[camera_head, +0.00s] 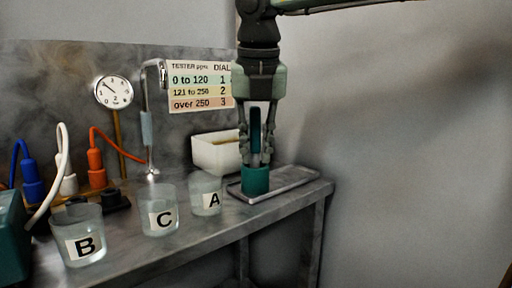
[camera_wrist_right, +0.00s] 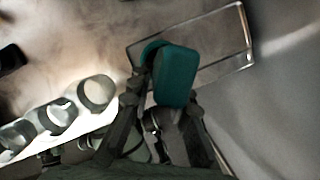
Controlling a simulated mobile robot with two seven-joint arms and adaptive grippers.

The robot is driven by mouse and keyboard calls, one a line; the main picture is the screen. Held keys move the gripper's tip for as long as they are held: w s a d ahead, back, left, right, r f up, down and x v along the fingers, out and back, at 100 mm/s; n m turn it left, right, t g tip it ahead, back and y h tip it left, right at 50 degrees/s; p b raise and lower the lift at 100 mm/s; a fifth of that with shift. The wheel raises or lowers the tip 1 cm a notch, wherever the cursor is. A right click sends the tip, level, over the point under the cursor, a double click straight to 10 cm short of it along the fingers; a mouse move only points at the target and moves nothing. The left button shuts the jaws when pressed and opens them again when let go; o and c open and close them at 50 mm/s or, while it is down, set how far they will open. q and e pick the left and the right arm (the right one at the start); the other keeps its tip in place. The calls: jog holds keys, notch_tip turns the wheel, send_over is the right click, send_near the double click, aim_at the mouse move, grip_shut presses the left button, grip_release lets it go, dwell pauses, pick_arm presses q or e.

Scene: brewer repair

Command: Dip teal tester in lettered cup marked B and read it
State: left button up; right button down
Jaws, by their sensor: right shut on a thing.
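The teal tester (camera_head: 256,181) is upright in my right gripper (camera_head: 257,158), whose fingers are closed on its upper part. Its wide lower end is at the metal tray (camera_head: 300,181); I cannot tell if it touches. In the right wrist view the tester (camera_wrist_right: 177,76) shows between the fingers (camera_wrist_right: 150,105), with the tray (camera_wrist_right: 247,32) behind. Cup B (camera_head: 85,249) stands at the front left of the bench, cup C (camera_head: 158,222) in the middle, cup A (camera_head: 206,204) nearest the tester. All three look clear and upright. My left gripper is not in view.
A white bin (camera_head: 212,155) stands behind cup A. A chart (camera_head: 200,87) gives tester ranges and dial numbers. A gauge (camera_head: 114,92), a metal spout (camera_head: 150,130) and blue, white and orange plugs (camera_head: 97,170) stand behind the cups. The bench (camera_head: 205,237) ends right of the tray.

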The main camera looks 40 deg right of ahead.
aim_at(256, 118)
jog(key=c, duration=0.8)
grip_release()
jog(key=shift+o, duration=0.2)
jog(key=shift+r, duration=0.1)
jog(key=shift+r+p, duration=2.55)
jog(key=shift+r, duration=0.85)
jog(key=shift+f, duration=0.1)
